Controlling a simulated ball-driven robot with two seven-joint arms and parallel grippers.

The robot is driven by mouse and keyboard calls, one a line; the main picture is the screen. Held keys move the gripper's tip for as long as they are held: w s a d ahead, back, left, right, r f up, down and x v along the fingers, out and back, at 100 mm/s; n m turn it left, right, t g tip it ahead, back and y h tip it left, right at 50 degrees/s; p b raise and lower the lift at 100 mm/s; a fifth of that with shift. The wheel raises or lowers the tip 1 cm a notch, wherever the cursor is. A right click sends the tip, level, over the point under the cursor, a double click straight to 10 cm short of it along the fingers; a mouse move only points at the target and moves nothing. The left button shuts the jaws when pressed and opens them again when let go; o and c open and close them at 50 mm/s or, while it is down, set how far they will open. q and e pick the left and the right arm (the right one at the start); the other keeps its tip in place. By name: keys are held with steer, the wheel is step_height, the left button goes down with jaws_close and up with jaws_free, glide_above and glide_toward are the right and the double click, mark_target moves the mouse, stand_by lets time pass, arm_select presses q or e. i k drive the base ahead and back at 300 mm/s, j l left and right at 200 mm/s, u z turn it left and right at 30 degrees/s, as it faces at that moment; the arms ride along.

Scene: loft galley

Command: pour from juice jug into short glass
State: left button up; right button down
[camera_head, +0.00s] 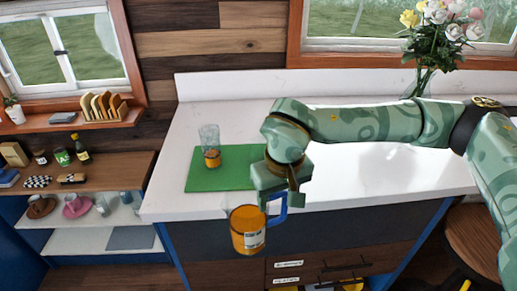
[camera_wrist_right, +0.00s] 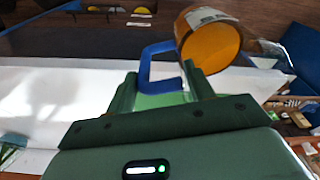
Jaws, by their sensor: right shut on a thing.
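The juice jug (camera_head: 248,232) holds orange juice and has a pale label and a blue handle (camera_head: 281,205). It is roughly upright, in front of the counter's front edge. My right gripper (camera_head: 284,197) is shut on the handle. The right wrist view shows the jug (camera_wrist_right: 212,42) beyond the fingers of the right gripper (camera_wrist_right: 163,88), with the handle between them. The short glass (camera_head: 212,158) stands on the green mat, with orange in it. Clear glass rises behind or above it; I cannot tell whether that is a second glass. My left gripper is out of view.
The green mat (camera_head: 208,181) lies on the white counter (camera_head: 165,202). A flower vase (camera_head: 420,83) stands at the back right. Shelves (camera_head: 85,240) with cups and jars are at the left. A stool (camera_head: 470,240) is at the right. The counter's left end is clear.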

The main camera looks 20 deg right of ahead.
mark_target(257, 144)
steer(key=j+z, duration=0.4)
steer(key=j, duration=0.25)
steer(key=j+z, duration=0.4)
steer(key=j, duration=0.25)
